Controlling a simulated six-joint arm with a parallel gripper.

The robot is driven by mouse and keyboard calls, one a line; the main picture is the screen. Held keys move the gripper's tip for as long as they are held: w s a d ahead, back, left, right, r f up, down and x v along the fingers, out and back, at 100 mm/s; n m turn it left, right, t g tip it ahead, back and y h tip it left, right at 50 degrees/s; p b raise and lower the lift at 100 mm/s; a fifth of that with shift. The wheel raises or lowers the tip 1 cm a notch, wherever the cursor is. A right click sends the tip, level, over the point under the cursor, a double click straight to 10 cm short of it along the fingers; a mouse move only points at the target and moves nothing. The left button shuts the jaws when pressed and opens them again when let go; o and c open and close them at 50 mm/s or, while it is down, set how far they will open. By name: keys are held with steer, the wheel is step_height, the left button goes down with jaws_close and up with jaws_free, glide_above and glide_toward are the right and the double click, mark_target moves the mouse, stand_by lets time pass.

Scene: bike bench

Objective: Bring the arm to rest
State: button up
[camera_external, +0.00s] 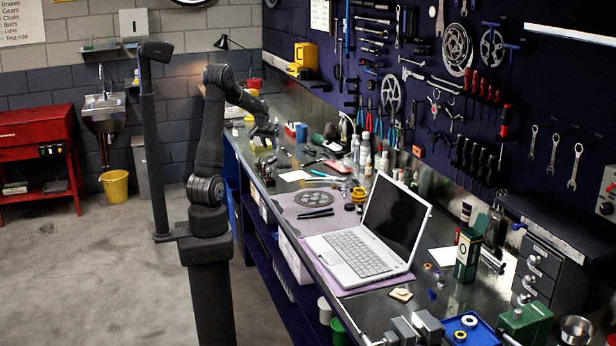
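My arm stands on a dark column beside the long workbench (447,232). It rises, bends at the top and reaches away over the far part of the bench. My gripper (264,138) is at the far end of the arm, low over the bench top near small tools and a blue and red item. It is small and dark here, so I cannot see whether its fingers are apart or hold anything.
An open laptop (359,254) sits on a purple mat (290,212) with a chainring. Bottles (364,150) and small tools crowd the bench. A tool board (430,60) hangs behind. A red cabinet (38,140) and yellow bucket (115,186) stand left, with open floor between.

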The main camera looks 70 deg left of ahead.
mark_target(272, 155)
steer(key=x, duration=0.7)
steer(key=shift+r, duration=1.1)
steer(key=shift+f, duration=0.1)
